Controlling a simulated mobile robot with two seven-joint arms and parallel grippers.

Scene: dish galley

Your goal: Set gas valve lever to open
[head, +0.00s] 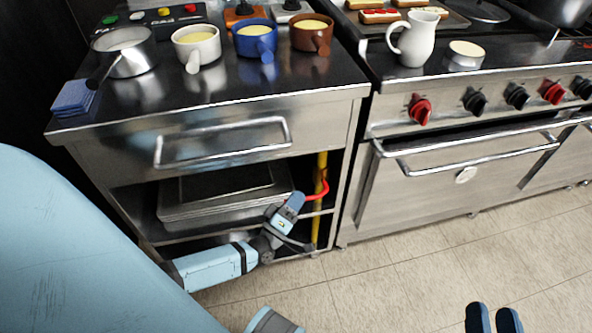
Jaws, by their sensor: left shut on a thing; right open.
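The gas valve's red lever (322,189) sits on a vertical yellow gas pipe (321,165) in the open lower bay of the left counter, near its right post. The lever curves from the pipe down and left, at an angle across the pipe rather than in line with it. My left gripper (298,209) reaches in from the lower left and is shut on the lever's left end, which its fingers hide. My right gripper (493,318) is at the bottom right over the floor, open and empty, its two blue-tipped fingers apart.
Metal trays (220,198) lie on the shelf left of the pipe. A drawer handle (222,143) juts out above. A stove with red and black knobs (420,109) and an oven handle (470,146) stands right. The tiled floor (400,280) in front is clear.

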